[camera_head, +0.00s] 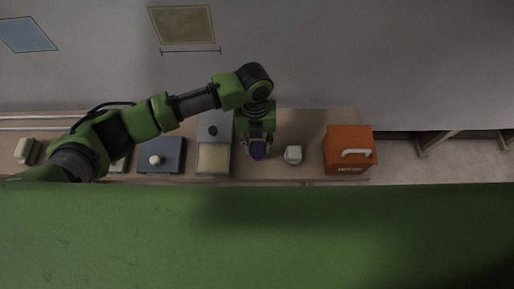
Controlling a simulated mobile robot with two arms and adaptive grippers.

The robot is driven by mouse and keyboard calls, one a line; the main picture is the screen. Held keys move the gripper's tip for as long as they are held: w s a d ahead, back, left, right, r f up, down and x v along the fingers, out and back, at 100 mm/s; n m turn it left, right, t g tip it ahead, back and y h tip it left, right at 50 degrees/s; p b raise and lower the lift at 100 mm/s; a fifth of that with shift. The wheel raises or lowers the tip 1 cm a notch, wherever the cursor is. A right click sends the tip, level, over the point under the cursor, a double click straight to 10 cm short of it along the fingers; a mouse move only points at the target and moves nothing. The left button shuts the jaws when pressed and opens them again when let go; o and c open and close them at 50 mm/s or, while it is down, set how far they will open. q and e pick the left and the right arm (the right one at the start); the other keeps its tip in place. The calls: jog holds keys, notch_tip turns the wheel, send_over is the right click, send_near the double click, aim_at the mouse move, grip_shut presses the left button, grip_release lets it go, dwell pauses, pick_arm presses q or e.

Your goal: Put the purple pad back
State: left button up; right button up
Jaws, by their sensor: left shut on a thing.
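My left gripper (258,146) is over the bench and shut on the purple pad (258,153), a small dark purple thing at its fingertips. The fingers hide part of the pad. I cannot tell whether the pad touches the bench. The gripper is just right of a grey tray (230,160) that has a dark knob on its far part and a tan area in its near part. My right gripper is not in view.
The wooden bench (310,122) runs across the view. A small white object (293,154) stands close to the right of the gripper, then an orange box (337,143) with a white handle. A dark box (148,166) with a pale knob and a beige block (26,150) lie left.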

aim_at(257, 147)
pick_arm(q)
jog(key=shift+s+f, duration=0.1)
jog(key=shift+f, duration=1.3)
jog(key=o, duration=1.3)
jog(key=shift+f, duration=0.1)
jog(key=r, duration=0.4)
jog(key=w+r, duration=0.1)
jog(key=r, duration=0.7)
jog(key=shift+w+a+r, duration=0.1)
jog(key=shift+w+a, duration=0.1)
jog(key=shift+w, duration=0.05)
